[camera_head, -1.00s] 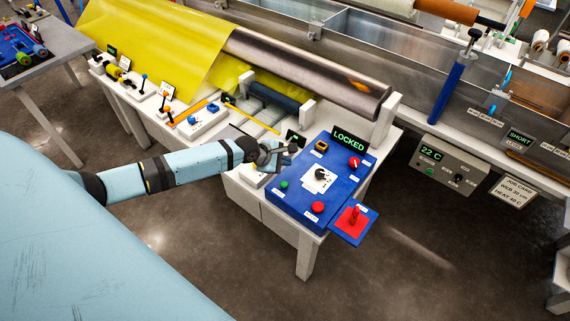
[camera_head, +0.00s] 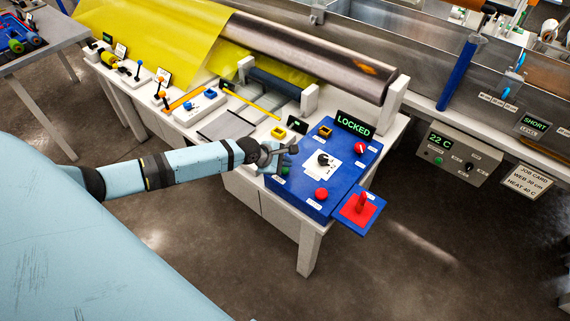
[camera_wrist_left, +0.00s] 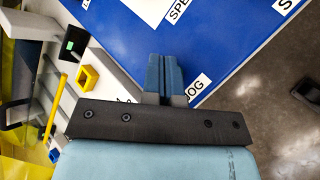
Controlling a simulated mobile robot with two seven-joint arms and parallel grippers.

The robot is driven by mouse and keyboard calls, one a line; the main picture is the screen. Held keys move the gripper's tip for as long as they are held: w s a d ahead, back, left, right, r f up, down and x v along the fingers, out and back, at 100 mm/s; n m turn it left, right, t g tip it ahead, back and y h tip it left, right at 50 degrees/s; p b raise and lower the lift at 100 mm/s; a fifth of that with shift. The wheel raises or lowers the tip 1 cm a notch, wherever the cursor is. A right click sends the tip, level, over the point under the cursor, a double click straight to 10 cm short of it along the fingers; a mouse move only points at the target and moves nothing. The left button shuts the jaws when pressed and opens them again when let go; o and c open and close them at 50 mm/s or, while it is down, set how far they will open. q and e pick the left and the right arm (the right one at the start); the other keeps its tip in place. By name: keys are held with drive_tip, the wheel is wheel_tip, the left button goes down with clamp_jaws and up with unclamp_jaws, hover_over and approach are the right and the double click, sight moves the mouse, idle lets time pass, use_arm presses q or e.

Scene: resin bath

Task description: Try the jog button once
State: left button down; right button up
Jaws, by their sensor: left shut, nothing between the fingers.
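The blue control panel (camera_head: 335,172) stands on the white bench, with a lit sign (camera_head: 353,124) reading LOCKED. A small green button (camera_head: 285,171) is near its left edge, partly visible just below my gripper. A label reading JOG (camera_wrist_left: 197,88) shows in the left wrist view beside the fingertips; the button itself is hidden there. My left gripper (camera_head: 292,150) is shut and empty over the panel's left side. Its blue fingers (camera_wrist_left: 162,75) are together in the left wrist view. I cannot tell whether they touch the panel. My right gripper is not in view.
The panel also carries a dark knob (camera_head: 323,159), a red button (camera_head: 321,194) and a red knob (camera_head: 361,147). A red lever (camera_head: 361,202) stands on a plate at its right. A yellow frame (camera_head: 278,132) is behind the gripper. A metal roller (camera_head: 310,57) runs behind.

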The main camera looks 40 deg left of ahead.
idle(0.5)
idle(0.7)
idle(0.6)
use_arm(q)
drive_tip(key=shift+f, duration=0.1)
drive_tip(key=shift+f, duration=0.3)
idle(0.3)
drive_tip(key=shift+f, duration=0.55)
idle(0.6)
drive_tip(key=shift+r+p, duration=0.95)
drive_tip(key=shift+p, duration=0.25)
